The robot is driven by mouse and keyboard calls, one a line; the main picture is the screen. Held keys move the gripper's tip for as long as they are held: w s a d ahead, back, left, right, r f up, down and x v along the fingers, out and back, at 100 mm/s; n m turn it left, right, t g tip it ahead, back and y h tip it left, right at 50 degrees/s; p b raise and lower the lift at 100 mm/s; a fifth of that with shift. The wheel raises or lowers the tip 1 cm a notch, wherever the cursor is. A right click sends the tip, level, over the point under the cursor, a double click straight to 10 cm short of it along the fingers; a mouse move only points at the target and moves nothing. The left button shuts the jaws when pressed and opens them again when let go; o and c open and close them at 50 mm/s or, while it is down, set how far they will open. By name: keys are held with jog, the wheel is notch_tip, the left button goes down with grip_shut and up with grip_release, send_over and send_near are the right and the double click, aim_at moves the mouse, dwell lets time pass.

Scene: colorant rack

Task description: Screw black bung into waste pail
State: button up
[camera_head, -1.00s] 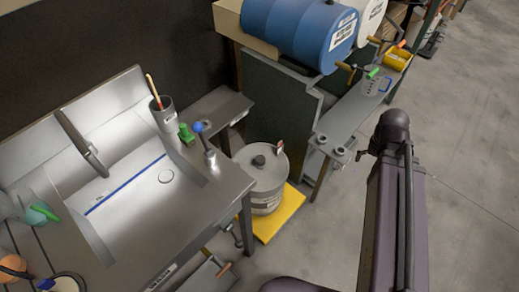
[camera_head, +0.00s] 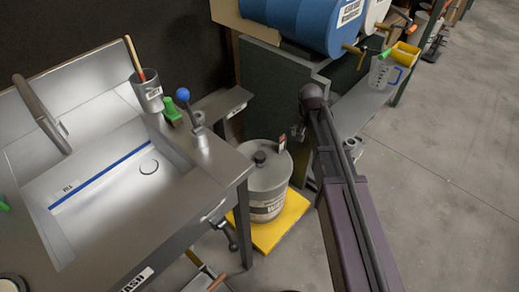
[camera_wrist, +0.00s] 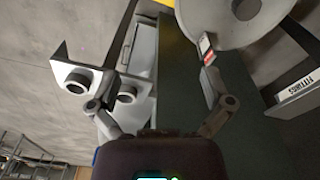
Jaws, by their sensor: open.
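In the wrist view the pail's lid (camera_wrist: 208,28) is at the top right, with the bung (camera_wrist: 245,8) cut by the top edge. My gripper (camera_wrist: 158,88) is open and empty, its fingers spread wide, short of the bung. In the head view my arm hides most of it, to the right of the pail.
A yellow platform (camera_head: 268,236) lies under the pail. A red-and-white tag (camera_head: 282,143) stands up at the lid's edge. The sink bench (camera_head: 205,190) is close on the left. A green cabinet (camera_head: 270,85) and a blue drum (camera_head: 305,18) stand behind. Open floor lies right.

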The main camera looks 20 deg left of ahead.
jog(key=b, duration=0.9)
send_over(260, 155)
jog(key=s, duration=0.1)
notch_tip(260, 155, down, 11)
jog(key=shift+s+r+t, duration=0.2)
jog(key=shift+s+t, duration=0.05)
jog(key=shift+t, duration=0.05)
jog(key=shift+f, duration=0.2)
jog(key=f+b, duration=0.4)
jog(key=w+f+b, duration=0.1)
jog(key=f+b, duration=0.8)
jog(key=shift+w+f+b, duration=0.15)
jog(key=shift+w+b, duration=0.2)
jog(key=shift+b, duration=0.05)
jog(key=c, duration=1)
jog(key=o, duration=1)
jog(key=n+y, duration=0.1)
jog(key=n, duration=0.5)
jog(key=shift+n, duration=0.4)
